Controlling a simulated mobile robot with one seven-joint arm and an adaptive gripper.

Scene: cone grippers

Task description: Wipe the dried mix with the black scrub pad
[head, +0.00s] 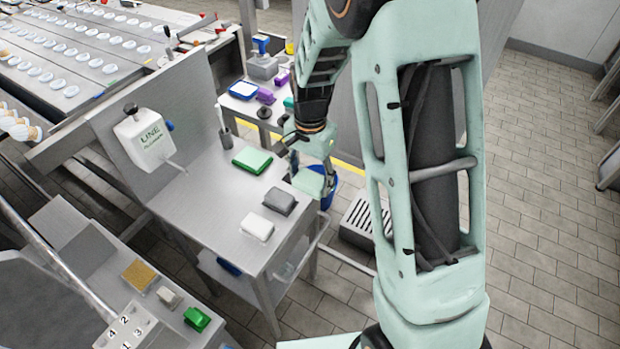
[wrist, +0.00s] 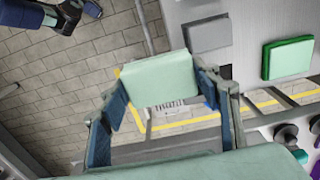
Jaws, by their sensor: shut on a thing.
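My gripper (head: 314,168) is shut on a pale green pad (wrist: 160,79), gripped at its two sides between the blue-lined fingers in the wrist view. A dark grey pad (head: 280,201) lies near the table's right edge and also shows in the wrist view (wrist: 207,35). I cannot make out the dried mix in either view.
A green pad (head: 252,160) and a white pad (head: 257,227) lie on the worktable, with a white dispenser (head: 143,139) at its back left. A lower-left bench holds a brown slab (head: 138,275) and a green brush (head: 197,319). Tiled floor lies open at right.

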